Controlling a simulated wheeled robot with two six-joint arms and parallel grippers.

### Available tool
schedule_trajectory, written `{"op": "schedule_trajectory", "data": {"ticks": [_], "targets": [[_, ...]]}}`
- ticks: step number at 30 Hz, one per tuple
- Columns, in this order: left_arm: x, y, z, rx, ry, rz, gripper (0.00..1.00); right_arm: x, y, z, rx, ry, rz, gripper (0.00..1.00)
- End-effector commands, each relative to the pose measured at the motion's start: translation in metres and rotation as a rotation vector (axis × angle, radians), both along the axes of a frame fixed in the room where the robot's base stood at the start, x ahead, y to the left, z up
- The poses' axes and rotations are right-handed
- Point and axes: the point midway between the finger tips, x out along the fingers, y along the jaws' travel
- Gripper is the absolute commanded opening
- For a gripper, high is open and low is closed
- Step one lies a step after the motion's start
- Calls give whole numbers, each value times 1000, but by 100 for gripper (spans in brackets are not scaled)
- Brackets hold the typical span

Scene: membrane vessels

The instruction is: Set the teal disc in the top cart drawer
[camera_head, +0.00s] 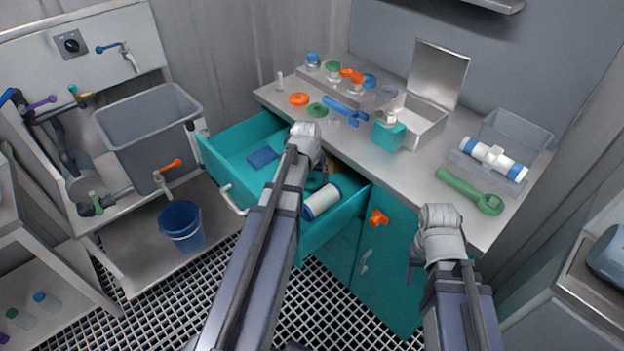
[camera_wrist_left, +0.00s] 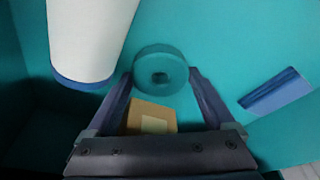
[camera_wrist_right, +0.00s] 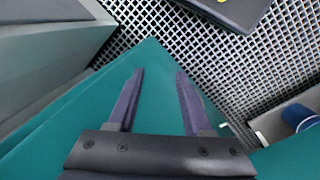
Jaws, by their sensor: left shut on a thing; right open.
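The gripper reaches down into the open teal top cart drawer (camera_head: 225,150), and the disc is inside the drawer walls. I cannot tell whether it touches the drawer floor. In the head view my left arm hides part of the drawer. My right gripper (camera_wrist_right: 160,74) is open and empty, in front of the teal cart front (camera_head: 384,265).
The drawer also holds a white cylinder with blue ends (camera_head: 321,201), a blue block (camera_head: 262,157) and a tan box (camera_wrist_left: 150,116). An orange handle (camera_head: 378,217) sticks out of the cart front. The worktop above carries a green wrench (camera_head: 465,190) and an open metal box (camera_head: 424,122).

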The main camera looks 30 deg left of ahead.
Motion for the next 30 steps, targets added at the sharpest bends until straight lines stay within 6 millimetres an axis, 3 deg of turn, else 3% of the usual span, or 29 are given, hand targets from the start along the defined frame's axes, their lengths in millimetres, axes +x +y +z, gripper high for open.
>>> {"op": "schedule_trajectory", "data": {"ticks": [6, 7, 9, 20, 30], "targets": [[0, 0, -5, 0, 0, 0, 29, 0, 0, -5, 0, 0, 0, 50], [0, 0, -3, 0, 0, 0, 91, 0, 0, -3, 0, 0, 0, 50], [0, 0, -2, 0, 0, 0, 99, 0, 0, -3, 0, 0, 0, 50], [0, 0, 0, 0, 0, 0, 100, 0, 0, 0, 0, 0, 0, 50], [-7, -1, 30, 0, 0, 0, 100, 0, 0, 29, 0, 0, 0, 50]]}}
